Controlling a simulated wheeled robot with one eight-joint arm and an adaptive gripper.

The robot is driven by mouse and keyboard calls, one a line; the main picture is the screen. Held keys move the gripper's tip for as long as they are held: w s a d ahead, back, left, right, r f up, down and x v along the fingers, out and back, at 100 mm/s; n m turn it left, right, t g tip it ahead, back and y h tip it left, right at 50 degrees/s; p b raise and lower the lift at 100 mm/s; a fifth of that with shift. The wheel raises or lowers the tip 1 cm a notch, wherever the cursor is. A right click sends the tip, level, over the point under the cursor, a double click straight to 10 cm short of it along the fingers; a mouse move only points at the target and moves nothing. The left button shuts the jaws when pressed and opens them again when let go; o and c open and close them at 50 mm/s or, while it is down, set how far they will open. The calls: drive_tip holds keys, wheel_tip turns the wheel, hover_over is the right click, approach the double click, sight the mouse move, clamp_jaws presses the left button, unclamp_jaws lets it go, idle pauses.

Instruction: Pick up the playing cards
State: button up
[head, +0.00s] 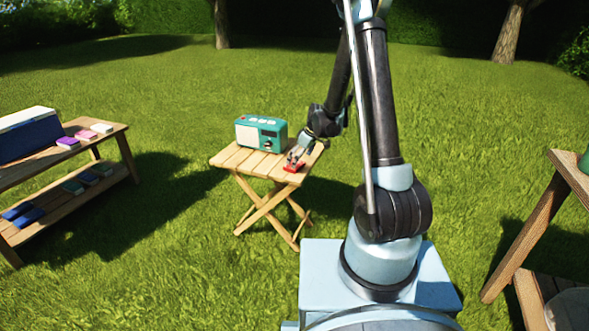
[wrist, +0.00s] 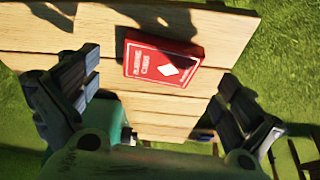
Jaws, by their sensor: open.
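The playing cards (wrist: 161,62) are a red box with white lettering and a white diamond. They lie flat on the slatted wooden folding table (wrist: 207,22). In the head view the red box (head: 293,167) is near the table's front right edge, partly hidden by my gripper (head: 297,155). In the wrist view my gripper (wrist: 160,105) is open, with one finger on each side of the picture. The box lies between and beyond the fingers, with gaps on both sides. No contact with it shows.
A teal radio (head: 261,133) stands on the same table, left of and behind the cards. A wooden bench (head: 112,131) at the left holds a blue and white box (head: 29,137) and several small boxes. Another wooden stand (head: 535,225) is at the right. Grass lies between them.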

drive_tip(key=shift+x, duration=1.55)
drive_tip(key=c, duration=1.2)
